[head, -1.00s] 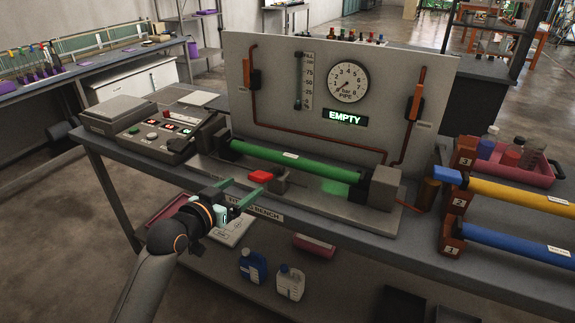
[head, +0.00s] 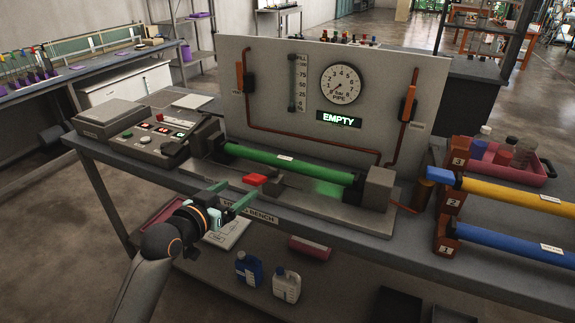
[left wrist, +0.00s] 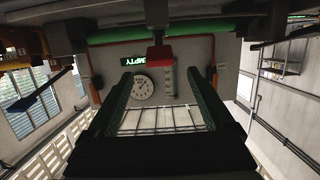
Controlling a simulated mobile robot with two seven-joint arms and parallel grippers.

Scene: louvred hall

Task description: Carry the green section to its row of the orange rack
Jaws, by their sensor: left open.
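The green section (head: 290,163) lies in the test bench fixture between two end blocks, below the upright panel; it also shows along the top of the left wrist view (left wrist: 200,36). The orange rack (head: 450,205) stands on the right of the bench, with rows marked 1, 2 and 3. It holds a blue section (head: 510,244) in row 1 and a yellow section (head: 520,194) in row 2. My left gripper (head: 229,198) is open and empty in front of the bench edge, below and apart from the green section. My right gripper is not in view.
A red-handled clamp (head: 255,179) stands in front of the green section. The panel has a gauge (head: 344,84) and a display (head: 339,119) reading EMPTY. A control box (head: 146,134) is at left, a pink tray (head: 520,168) behind the rack. Bottles (head: 287,282) stand on the lower shelf.

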